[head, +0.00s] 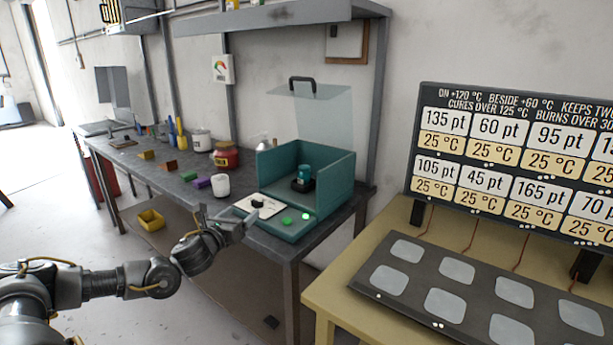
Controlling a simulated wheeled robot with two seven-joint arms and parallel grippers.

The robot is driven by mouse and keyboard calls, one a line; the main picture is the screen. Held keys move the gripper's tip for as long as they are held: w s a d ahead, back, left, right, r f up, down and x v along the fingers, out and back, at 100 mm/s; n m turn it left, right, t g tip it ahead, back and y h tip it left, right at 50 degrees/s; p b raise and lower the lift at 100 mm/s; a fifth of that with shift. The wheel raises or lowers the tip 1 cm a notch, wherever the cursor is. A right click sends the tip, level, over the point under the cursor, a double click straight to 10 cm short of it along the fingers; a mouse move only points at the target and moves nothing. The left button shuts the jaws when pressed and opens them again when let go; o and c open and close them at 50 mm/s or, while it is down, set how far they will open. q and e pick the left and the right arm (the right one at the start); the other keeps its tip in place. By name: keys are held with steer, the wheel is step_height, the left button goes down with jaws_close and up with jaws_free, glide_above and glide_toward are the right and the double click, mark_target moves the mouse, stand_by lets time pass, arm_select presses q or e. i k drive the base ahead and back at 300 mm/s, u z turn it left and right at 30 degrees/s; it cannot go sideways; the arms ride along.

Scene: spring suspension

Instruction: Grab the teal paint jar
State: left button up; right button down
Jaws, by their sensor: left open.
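A small teal jar (304,173) stands upright on a dark round base inside a teal open-front box (331,186) on the dark workbench. My left gripper (234,214) is open and appears empty. It shows in front of the bench edge, to the left of and lower in the picture than the jar, clearly apart from it. My right gripper is not in view.
A clear lid (325,108) with a black handle stands raised over the box. A white cup (221,185) and a red pot (226,155) stand left. A yellow table (333,292) with a dark panel (407,282) is at right.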

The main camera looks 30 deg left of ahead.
mark_target(304, 174)
steer(key=i, duration=0.85)
